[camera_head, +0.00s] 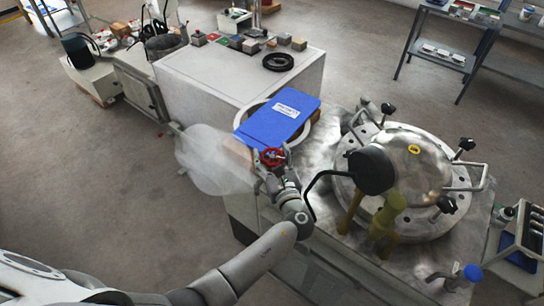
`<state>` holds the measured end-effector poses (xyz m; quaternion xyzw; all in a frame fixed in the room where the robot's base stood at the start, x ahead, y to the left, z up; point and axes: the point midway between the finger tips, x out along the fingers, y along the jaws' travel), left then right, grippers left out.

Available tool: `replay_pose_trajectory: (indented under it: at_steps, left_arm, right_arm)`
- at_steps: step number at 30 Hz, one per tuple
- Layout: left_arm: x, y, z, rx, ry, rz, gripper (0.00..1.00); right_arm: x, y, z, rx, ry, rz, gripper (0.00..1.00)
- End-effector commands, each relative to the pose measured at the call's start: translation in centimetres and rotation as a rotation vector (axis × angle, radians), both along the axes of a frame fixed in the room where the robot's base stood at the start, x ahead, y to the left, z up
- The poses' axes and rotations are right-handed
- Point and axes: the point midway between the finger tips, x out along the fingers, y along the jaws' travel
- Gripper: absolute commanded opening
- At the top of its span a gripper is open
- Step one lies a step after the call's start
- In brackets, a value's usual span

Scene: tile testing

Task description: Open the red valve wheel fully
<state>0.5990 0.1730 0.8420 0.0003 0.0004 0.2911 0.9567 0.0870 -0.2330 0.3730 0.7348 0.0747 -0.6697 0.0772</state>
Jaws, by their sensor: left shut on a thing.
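The red valve wheel (272,158) is small and sits near the middle of the head view, at the front left edge of the metal bench top. My left arm reaches up to it from the lower left. My left gripper (275,172) is at the wheel and closed on it, with the fingers partly hidden by the wrist and the wheel. How far the valve is turned does not show. My right gripper is not visible.
A blue folder (272,128) lies just behind the wheel. A steel vessel (420,165) with clamps and handles stands to the right, with a black bent lever beside it. A translucent whitish shape (212,160) is left of the wheel. Grey floor lies open at left.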

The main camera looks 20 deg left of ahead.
Motion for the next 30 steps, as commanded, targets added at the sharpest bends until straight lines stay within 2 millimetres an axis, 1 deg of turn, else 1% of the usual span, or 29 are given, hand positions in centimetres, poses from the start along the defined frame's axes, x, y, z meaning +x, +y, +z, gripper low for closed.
replay_pose_trajectory:
  at_steps: [7, 8, 12, 23, 26, 30]
  left_arm:
    - [0.0, 0.0, 0.1, 0.000, -0.002, 0.000, 0.40]
    - [0.1, 0.0, 0.1, 0.000, -0.002, 0.000, 0.68]
    - [0.0, 0.0, 0.1, 0.000, -0.002, -0.001, 0.86]
    - [-0.1, -0.1, 0.0, 0.000, -0.001, -0.001, 0.86]
    - [-0.7, -0.5, -0.1, -0.001, 0.001, -0.002, 0.86]
    - [-2.6, -1.8, -0.1, -0.003, 0.001, -0.003, 0.86]
  right_arm:
    - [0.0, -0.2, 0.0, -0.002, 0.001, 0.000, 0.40]
    - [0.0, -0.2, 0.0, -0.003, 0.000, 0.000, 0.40]
    - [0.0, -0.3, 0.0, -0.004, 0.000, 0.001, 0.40]
    - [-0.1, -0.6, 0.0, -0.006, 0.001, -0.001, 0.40]
    - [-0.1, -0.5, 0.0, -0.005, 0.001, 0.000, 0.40]
    - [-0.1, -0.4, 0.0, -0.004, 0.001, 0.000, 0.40]
